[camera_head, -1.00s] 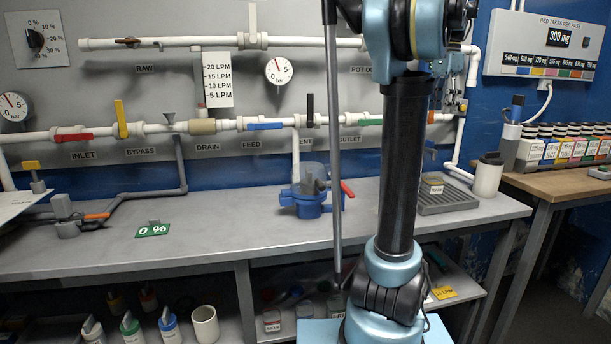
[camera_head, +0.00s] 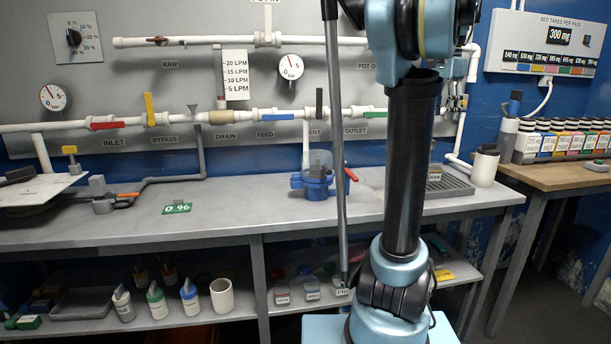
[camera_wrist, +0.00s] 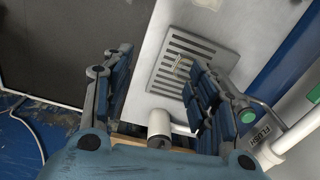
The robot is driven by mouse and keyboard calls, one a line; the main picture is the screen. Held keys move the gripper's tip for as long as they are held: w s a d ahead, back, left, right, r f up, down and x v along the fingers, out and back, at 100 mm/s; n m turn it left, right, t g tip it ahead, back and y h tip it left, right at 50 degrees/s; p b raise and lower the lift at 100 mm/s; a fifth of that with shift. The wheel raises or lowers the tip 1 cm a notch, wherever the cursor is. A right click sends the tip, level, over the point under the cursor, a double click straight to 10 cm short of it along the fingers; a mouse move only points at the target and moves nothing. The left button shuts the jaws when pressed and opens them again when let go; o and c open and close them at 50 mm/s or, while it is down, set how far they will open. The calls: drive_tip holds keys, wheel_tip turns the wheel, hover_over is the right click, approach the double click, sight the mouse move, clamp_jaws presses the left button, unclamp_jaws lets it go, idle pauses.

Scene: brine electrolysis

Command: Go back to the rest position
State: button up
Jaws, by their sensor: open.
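My gripper (camera_wrist: 160,92) shows in the wrist view with its two blue-padded fingers spread apart and nothing between the pads. It hangs over the bench's right end, above the slotted drain tray (camera_wrist: 170,62) and a white cup (camera_wrist: 158,122). The gripper itself is not visible in the head view. There my dark arm link stands upright in front of the bench and hides part of it.
Valved pipes run along the wall behind. A wooden table (camera_head: 560,177) with several labelled bottles stands right. The shelf below holds bottles and a mug (camera_head: 222,295).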

drive_tip(key=s+a+f+n, duration=0.5)
drive_tip(key=s+a+f, duration=0.1)
drive_tip(key=f, duration=0.6)
drive_tip(key=s+a+f+n+t, duration=0.1)
drive_tip(key=s+a+f+n, duration=0.4)
drive_tip(key=f, duration=0.7)
drive_tip(key=s+a+f+n+t, duration=0.1)
drive_tip(key=s+a+f+n, duration=0.3)
drive_tip(key=s+a+f, duration=0.5)
wheel_tip(320, 180, down, 3)
drive_tip(key=shift+s+a+n, duration=0.15)
drive_tip(key=shift+a+n, duration=0.25)
drive_tip(key=shift+a, duration=0.8)
drive_tip(key=shift+w+f, duration=0.2)
drive_tip(key=shift+w, duration=0.25)
drive_tip(key=shift+c, duration=0.5)
